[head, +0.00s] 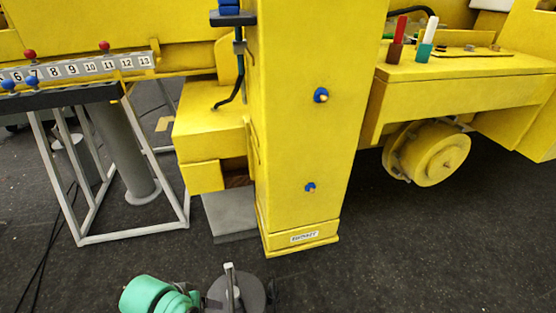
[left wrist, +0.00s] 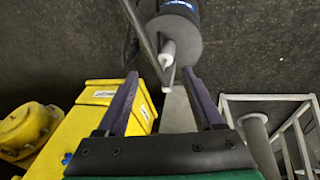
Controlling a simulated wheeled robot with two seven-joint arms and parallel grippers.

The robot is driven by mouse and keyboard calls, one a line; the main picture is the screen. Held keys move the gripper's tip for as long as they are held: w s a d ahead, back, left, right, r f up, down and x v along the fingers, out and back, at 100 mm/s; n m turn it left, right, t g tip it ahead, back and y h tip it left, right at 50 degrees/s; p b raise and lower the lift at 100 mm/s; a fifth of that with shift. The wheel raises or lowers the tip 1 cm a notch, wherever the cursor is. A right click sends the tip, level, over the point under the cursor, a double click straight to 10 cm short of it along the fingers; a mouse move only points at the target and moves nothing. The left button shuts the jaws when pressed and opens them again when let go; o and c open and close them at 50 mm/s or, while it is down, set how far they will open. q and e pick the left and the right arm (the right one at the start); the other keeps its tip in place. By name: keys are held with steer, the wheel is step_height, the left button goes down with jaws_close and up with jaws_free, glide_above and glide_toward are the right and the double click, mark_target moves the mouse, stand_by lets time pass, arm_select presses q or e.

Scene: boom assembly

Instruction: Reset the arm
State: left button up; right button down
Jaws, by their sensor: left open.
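My left gripper (left wrist: 160,73) is open in the left wrist view, with its two dark purple fingers apart. No object is gripped between them. A grey rod with a pale tip crosses the view near the fingertips, from a dark cylinder at the top; I cannot tell how near they are. In the head view, green and grey parts of my arm show at the bottom edge, and the fingers cannot be made out there. The yellow post (head: 298,140) stands upright beyond and apart from them. Its lower part also shows in the left wrist view (left wrist: 95,125). My right gripper is not in view.
A white-grey frame (head: 130,237) carries a numbered strip (head: 90,67) at left. A grey plate (head: 228,213) lies beside the post. Dark floor is clear at lower right.

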arm_select(q)
steer(key=s+a+r+m+y, duration=0.2)
steer(key=s+a+m, duration=0.1)
steer(key=a+m, duration=0.15)
step_height(320, 180, down, 22)
steer(key=s+g, duration=0.1)
steer(key=s, duration=0.2)
steer(key=s+a+f, duration=0.1)
steer(key=s+f, duration=0.6)
steer(key=s, duration=0.1)
steer(key=s+a+f+g+p, duration=0.1)
steer(key=s+a+f, duration=0.1)
steer(key=s+f, duration=0.5)
steer(key=shift+s+a, duration=0.25)
steer(key=shift+s, duration=0.4)
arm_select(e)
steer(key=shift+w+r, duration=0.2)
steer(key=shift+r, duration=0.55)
